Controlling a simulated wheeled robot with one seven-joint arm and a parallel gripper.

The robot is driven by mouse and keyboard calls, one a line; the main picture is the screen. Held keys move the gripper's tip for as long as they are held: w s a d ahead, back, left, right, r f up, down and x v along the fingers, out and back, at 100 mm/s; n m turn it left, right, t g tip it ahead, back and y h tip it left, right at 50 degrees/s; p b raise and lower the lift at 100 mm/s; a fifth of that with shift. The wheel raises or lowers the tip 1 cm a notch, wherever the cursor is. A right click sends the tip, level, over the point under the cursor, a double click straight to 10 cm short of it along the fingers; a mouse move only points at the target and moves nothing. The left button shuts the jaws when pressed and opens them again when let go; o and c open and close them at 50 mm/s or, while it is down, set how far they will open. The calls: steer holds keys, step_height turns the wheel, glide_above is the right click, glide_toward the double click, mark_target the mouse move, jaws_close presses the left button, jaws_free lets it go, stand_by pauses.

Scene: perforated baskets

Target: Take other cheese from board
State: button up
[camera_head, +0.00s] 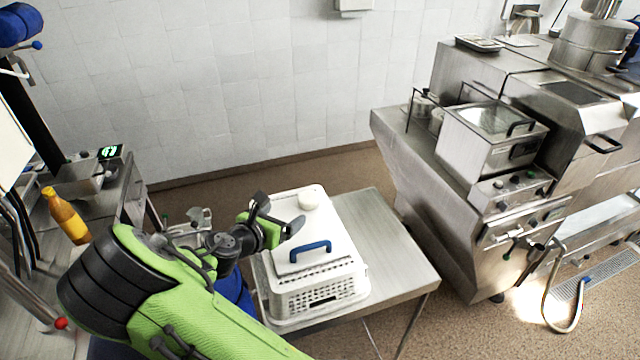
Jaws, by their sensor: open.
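A white board (330,227) with a blue handle (303,250) at its near side lies on top of a white perforated basket (320,292). One round, whitish cheese (309,200) sits on the board near its far edge. My gripper (279,213) is open above the left part of the board, to the left of the cheese and apart from it in the picture. Nothing shows between its fingers. The gripper and my green arm hide part of the board's left side and of the basket.
The basket stands on a steel table (390,235) with bare room on its right. Steel cooking equipment (490,150) stands at the right. A left counter holds a yellow-orange bottle (66,216) and a scale with a steel pan (80,178). A tiled wall (230,90) is behind.

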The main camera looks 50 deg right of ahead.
mark_target(305, 199)
steer(key=shift+d+f, duration=0.2)
steer(key=shift+f, duration=0.05)
steer(key=x, duration=0.8)
steer(key=shift+w+d+p, duration=0.2)
steer(key=shift+p, duration=0.15)
steer(key=p+x, duration=0.1)
steer(key=x, duration=0.4)
steer(key=shift+w+d+f, duration=0.1)
steer(key=shift+w+f, duration=0.05)
steer(key=shift+w, duration=0.15)
steer(key=shift+s+a, duration=0.1)
steer(key=shift+a, duration=0.15)
steer(key=shift+c, duration=1)
steer(key=c, duration=1)
steer(key=shift+o, duration=0.2)
